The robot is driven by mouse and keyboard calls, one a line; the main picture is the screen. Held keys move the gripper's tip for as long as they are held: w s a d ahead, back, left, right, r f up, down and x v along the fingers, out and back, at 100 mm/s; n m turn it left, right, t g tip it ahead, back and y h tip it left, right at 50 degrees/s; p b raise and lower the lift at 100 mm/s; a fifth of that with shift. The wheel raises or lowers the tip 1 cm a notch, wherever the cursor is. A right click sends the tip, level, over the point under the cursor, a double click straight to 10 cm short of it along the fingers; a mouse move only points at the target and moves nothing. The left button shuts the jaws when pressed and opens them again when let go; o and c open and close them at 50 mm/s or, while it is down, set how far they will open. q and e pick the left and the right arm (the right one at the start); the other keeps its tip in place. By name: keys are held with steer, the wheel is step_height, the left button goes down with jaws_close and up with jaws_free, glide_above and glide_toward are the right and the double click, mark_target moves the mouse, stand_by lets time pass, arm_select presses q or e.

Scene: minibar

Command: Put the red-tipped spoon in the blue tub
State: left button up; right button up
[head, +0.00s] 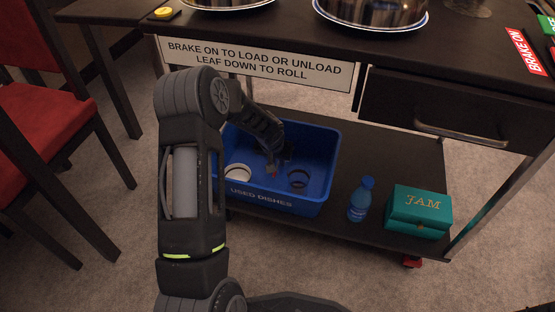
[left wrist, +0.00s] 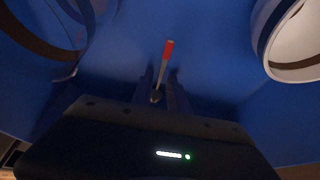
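The red-tipped spoon (left wrist: 167,52) is between the fingers of my left gripper (left wrist: 162,78) in the left wrist view. Its red end points away from the palm, and its grey part runs back between the fingers. In the head view my left gripper (head: 279,160) reaches down inside the blue tub (head: 262,199), which is labelled USED DISHES. A small red spot shows by the fingertips there. My right gripper is not in view.
A blue bottle (head: 361,199) and a teal JAM box (head: 419,211) stand on the lower shelf. The cart's top overhangs behind.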

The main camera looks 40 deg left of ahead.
arm_select(q)
steer(key=shift+o, duration=0.5)
steer(key=shift+r, duration=0.25)
steer(key=p+v, duration=0.5)
steer(key=v, duration=0.7)
steer(key=shift+f, duration=0.1)
